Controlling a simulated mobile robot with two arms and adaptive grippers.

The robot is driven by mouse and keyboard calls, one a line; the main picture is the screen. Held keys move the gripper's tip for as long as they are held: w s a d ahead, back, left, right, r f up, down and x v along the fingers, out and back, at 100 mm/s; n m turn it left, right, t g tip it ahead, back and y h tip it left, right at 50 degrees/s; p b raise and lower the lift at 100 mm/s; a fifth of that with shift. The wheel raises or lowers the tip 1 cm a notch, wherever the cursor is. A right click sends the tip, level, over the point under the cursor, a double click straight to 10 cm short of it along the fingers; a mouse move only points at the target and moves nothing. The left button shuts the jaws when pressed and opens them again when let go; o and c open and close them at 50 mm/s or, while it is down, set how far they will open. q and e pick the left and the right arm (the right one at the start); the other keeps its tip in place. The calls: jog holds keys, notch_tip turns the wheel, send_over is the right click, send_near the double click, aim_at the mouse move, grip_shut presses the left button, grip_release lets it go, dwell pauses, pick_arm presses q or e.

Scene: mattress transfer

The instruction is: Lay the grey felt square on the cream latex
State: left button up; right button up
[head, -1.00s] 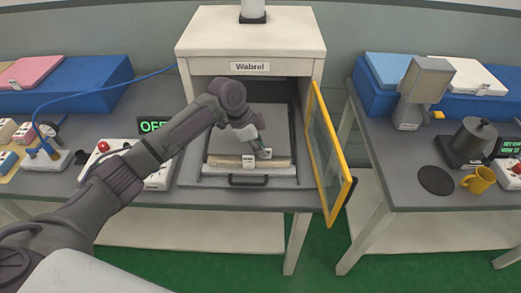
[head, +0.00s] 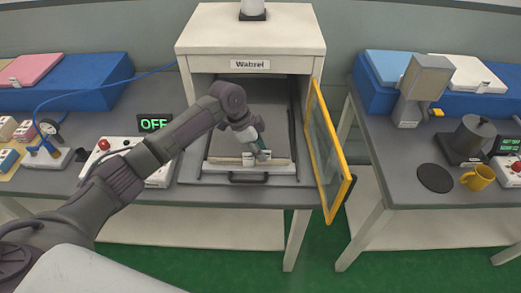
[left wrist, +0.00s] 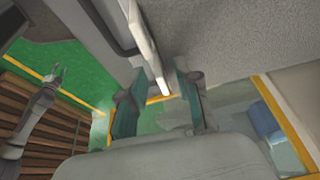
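My left gripper (head: 261,153) reaches into the open cabinet, pointing down at a flat cream slab (head: 224,161) with a small white label at the cabinet's front. In the left wrist view, the teal fingers of my left gripper (left wrist: 158,100) stand apart, with the end of a pale slab (left wrist: 146,46) between or just beyond them; contact cannot be told. A speckled grey surface (left wrist: 220,35) fills the upper right there; I cannot tell whether it is the felt square. My right gripper (left wrist: 54,75) shows small at the left, fingers spread and empty.
The cabinet (head: 250,37) is labelled Wabrel. Its yellow-framed glass door (head: 330,150) stands open on the right. A sign reading OFF (head: 154,123) stands to the left.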

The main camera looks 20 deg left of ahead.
pick_arm(q)
jog(key=b+v, duration=0.1)
jog(key=v, duration=1)
jog(key=shift+a+r+b, duration=0.2)
jog(key=shift+r+b, duration=0.15)
jog(key=shift+b, duration=0.05)
